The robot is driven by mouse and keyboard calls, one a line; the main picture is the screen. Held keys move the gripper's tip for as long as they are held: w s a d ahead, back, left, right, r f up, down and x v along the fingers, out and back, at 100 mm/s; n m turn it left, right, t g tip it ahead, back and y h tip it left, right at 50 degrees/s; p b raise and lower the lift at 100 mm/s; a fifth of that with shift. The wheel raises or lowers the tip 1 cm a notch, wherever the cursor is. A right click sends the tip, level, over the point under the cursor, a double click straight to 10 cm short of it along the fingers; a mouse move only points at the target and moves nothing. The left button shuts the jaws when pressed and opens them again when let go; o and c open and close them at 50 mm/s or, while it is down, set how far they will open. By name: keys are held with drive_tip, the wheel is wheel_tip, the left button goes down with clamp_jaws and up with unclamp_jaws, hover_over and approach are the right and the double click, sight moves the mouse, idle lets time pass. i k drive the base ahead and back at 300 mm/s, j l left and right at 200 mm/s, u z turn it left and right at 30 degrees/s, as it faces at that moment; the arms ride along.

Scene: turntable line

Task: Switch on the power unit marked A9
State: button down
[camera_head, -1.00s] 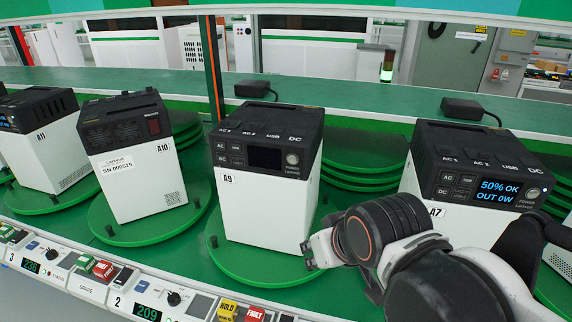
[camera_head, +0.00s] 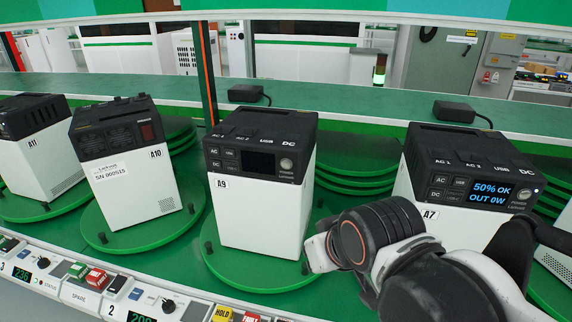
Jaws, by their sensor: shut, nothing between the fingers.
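The power unit marked A9 (camera_head: 258,215) stands upright on a green round turntable in the middle of the head view. Its black top front carries a dark, blank screen (camera_head: 258,162), small buttons on the left and a round power button (camera_head: 287,164) on the right. My gripper (camera_head: 308,258) is low at the right side of A9, close to its lower right edge; I cannot tell whether it touches. Its fingers are shut and hold nothing; my wrist partly hides them.
The unit marked A7 (camera_head: 487,192) stands to the right with its screen lit, reading "50% OK OUT 0W". Units A10 (camera_head: 137,190) and A11 (camera_head: 40,165) stand to the left. A control panel (camera_head: 95,282) with buttons runs along the front. Black adapters (camera_head: 246,94) lie on the shelf behind.

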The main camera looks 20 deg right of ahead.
sight(286, 163)
drive_tip(key=k+j+z, duration=0.25)
drive_tip(key=j, duration=0.25)
drive_tip(key=k+j+z, duration=0.25)
drive_tip(key=k+j, duration=0.15)
